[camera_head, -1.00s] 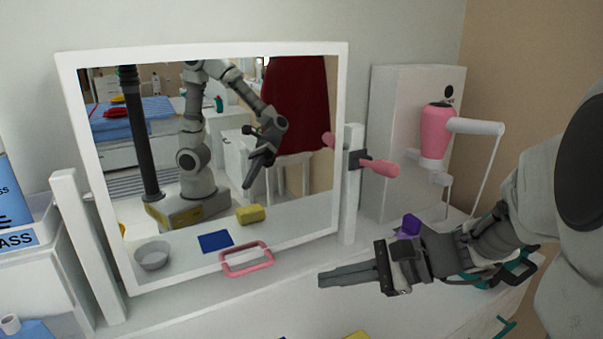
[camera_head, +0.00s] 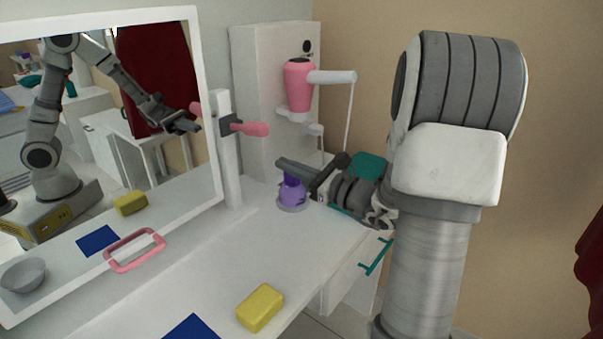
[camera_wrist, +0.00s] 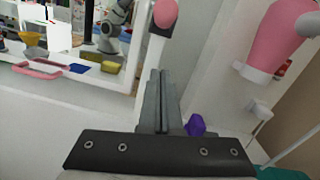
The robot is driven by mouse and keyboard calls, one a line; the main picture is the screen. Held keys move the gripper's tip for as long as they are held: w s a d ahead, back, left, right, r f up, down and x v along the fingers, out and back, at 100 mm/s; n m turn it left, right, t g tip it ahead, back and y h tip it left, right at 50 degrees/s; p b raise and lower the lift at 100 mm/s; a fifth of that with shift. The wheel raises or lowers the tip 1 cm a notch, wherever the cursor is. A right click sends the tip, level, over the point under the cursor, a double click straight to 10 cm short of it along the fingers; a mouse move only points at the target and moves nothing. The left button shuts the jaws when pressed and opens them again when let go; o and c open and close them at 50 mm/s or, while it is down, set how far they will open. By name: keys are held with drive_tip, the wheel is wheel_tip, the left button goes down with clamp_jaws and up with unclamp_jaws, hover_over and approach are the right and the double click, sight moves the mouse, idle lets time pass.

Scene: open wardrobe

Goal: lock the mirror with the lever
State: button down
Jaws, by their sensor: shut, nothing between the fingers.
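The mirror (camera_head: 100,190) stands tilted in a white frame, with a pink handle (camera_head: 134,250) on its lower edge. The pink lever (camera_head: 250,129) sticks out to the right from a dark bracket on the white side post. My gripper (camera_head: 279,163) is shut and empty, below and right of the lever and apart from it, above the purple object. In the wrist view, my fingers (camera_wrist: 162,75) point toward the lever's round end (camera_wrist: 165,13), and the mirror's lower frame (camera_wrist: 75,73) shows at upper left.
A purple object (camera_head: 292,194) stands beneath my gripper. A yellow block (camera_head: 260,307) and a blue cloth (camera_head: 190,329) lie at the front. The white tabletop (camera_head: 215,265) between is mostly clear.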

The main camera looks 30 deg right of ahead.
sight(249, 129)
drive_tip(key=w+a+r, duration=0.2)
drive_tip(key=w+r, duration=0.1)
drive_tip(key=r, duration=0.1)
drive_tip(key=shift+w+a+b, duration=0.3)
drive_tip(key=shift+w+b, duration=0.05)
drive_tip(key=shift+w, duration=0.05)
drive_tip(key=shift+r+p, duration=0.2)
drive_tip(key=shift+p, duration=0.1)
drive_tip(key=shift+r+g+p, duration=0.2)
drive_tip(key=shift+g+p, duration=0.1)
drive_tip(key=shift+p, duration=0.3)
